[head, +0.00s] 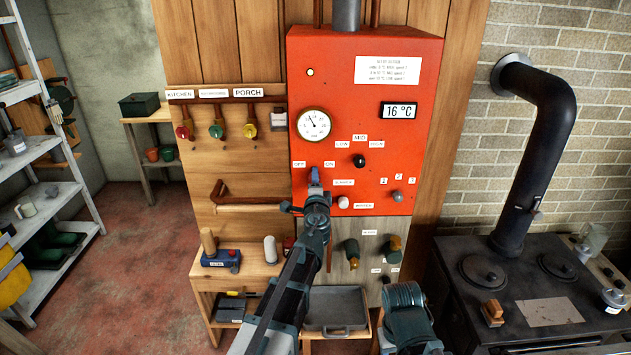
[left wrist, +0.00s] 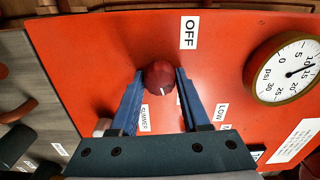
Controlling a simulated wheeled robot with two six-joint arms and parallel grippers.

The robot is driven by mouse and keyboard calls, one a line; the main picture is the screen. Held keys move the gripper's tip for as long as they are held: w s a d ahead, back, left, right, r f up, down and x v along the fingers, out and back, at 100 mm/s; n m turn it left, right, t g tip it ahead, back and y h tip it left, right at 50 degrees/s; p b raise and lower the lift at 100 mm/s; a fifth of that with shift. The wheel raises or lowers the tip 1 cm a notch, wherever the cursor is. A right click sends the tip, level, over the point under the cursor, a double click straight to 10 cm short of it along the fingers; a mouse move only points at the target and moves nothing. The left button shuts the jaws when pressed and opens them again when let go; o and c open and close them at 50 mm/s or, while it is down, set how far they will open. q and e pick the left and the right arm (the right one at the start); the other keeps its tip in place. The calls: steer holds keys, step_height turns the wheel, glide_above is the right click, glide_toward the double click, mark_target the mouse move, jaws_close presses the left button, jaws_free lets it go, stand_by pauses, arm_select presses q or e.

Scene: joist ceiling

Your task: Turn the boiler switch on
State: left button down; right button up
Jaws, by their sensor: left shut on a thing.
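The red boiler (head: 368,120) stands in the middle of the head view. Its OFF label (head: 300,164) and ON label (head: 330,163) sit above my left gripper (head: 315,178). The boiler switch is a dark red round knob (left wrist: 160,76) in the left wrist view, with a short white mark pointing to the picture's bottom, away from the OFF label (left wrist: 189,32). My left gripper (left wrist: 158,85) has a blue finger on each side of the knob and is shut on it. In the head view the gripper hides the knob. My right gripper is out of view.
A pressure gauge (head: 314,124) sits above the switch, a black knob (head: 359,161) and a grey knob (head: 397,196) to its right. A black stove (head: 530,285) stands at the right.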

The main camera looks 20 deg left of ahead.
arm_select(q)
steer(key=shift+m, duration=1.6)
steer(key=shift+s+f, duration=0.1)
steer(key=shift+c, duration=1.9)
jaws_free()
